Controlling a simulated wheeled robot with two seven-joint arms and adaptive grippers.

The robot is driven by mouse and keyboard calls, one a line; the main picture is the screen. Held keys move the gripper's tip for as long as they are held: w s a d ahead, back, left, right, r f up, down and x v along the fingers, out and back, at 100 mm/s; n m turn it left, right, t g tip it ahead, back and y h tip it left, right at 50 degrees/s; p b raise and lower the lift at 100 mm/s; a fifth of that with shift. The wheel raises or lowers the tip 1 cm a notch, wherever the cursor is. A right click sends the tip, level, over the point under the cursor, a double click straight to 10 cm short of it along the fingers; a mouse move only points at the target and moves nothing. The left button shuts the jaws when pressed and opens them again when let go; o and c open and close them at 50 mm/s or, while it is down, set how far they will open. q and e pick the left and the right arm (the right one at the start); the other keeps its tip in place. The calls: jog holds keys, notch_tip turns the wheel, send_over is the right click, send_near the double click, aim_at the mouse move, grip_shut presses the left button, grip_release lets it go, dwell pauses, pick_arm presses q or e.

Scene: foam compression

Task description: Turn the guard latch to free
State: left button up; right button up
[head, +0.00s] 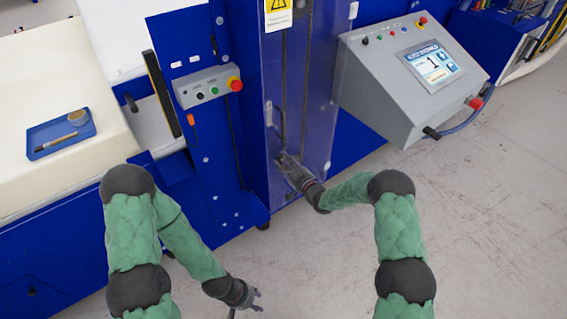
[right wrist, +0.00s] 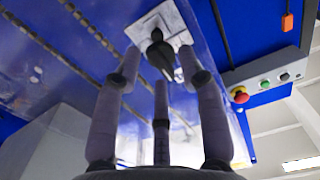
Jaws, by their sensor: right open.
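The guard latch is a black knob (right wrist: 158,50) on a pale square plate (right wrist: 178,22), at the upper middle of the right wrist view. My right gripper (right wrist: 158,80) is open, with its three fingers spread and pointing toward the latch. The fingers appear around the knob, but I cannot tell if they touch it. In the head view my right gripper (head: 286,160) is at the clear guard panel (head: 318,100) and hides the latch. My left gripper (head: 248,298) is low over the floor, empty, with its fingers spread.
A grey control console (head: 375,75) with a screen stands to the right of the guard. A button box with a red stop (head: 235,85) is on the blue post to the left. A blue tray (head: 40,142) lies on the foam block at far left. The floor (head: 500,210) is clear.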

jog(key=shift+w+a, duration=0.15)
jog(key=shift+w, duration=0.1)
grip_shut()
jog(key=shift+f+m+b, duration=0.15)
jog(key=shift+m+b, duration=0.9)
jog(key=shift+m, duration=1.95)
jog(key=shift+f+m+b, duration=0.2)
jog(key=shift+m+b, duration=0.85)
jog(key=shift+m, duration=1.95)
jog(key=shift+f+m+b, duration=0.15)
jog(key=shift+m+b, duration=0.9)
jog(key=shift+m, duration=1.95)
